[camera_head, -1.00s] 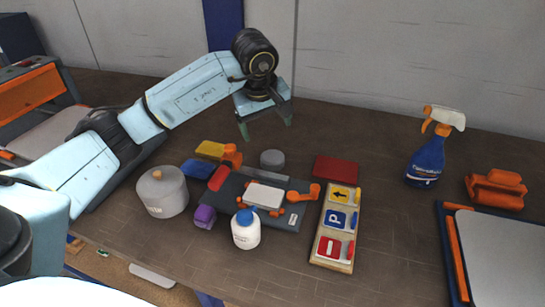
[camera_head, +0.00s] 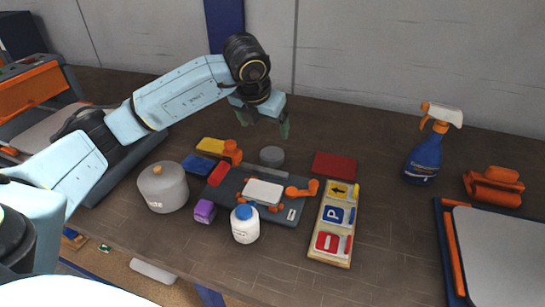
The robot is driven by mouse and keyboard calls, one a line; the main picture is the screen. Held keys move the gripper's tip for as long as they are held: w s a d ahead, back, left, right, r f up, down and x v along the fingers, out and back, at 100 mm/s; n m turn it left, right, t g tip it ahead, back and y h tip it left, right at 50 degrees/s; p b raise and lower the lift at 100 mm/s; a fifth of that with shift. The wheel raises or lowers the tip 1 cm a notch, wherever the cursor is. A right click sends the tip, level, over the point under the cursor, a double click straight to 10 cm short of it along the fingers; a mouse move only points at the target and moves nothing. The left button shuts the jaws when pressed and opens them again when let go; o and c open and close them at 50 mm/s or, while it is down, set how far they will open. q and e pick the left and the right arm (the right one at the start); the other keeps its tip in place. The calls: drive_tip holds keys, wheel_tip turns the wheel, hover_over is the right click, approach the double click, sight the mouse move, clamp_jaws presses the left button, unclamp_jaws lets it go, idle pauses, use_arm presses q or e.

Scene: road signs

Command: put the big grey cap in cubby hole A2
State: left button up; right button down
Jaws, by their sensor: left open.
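A grey round cap (camera_head: 271,156) lies on the table behind the dark board, near the middle. A larger grey lidded pot (camera_head: 163,187) with an orange knob stands at the left. My left gripper (camera_head: 264,125) is open and empty, hanging above and behind the grey cap, apart from it. Its fingers point down toward the table. No cubby hole marked A2 can be made out in this view. My right gripper is not in view.
A dark board (camera_head: 286,216) carries a white plate and orange parts. Beside it are a wooden sign board (camera_head: 333,223), red block (camera_head: 335,166), white bottle (camera_head: 245,224), purple block (camera_head: 204,211) and yellow block (camera_head: 210,146). A spray bottle (camera_head: 425,156) stands right; table between is free.

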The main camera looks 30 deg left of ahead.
use_arm(q)
drive_tip(key=n, duration=0.1)
hover_over(272, 153)
drive_tip(key=s, duration=0.3)
drive_tip(key=shift+n, duration=0.3)
drive_tip(key=f, duration=0.6)
drive_tip(key=shift+w+d+f+b, duration=0.15)
drive_tip(key=shift+w+f+b, duration=0.05)
drive_tip(key=shift+f+b, duration=0.15)
drive_tip(key=shift+x, duration=0.9)
drive_tip(key=x, duration=0.4)
drive_tip(key=shift+w+f, duration=0.15)
drive_tip(key=shift+w, duration=0.05)
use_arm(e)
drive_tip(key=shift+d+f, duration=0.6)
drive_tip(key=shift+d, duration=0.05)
use_arm(q)
drive_tip(key=c, duration=1.2)
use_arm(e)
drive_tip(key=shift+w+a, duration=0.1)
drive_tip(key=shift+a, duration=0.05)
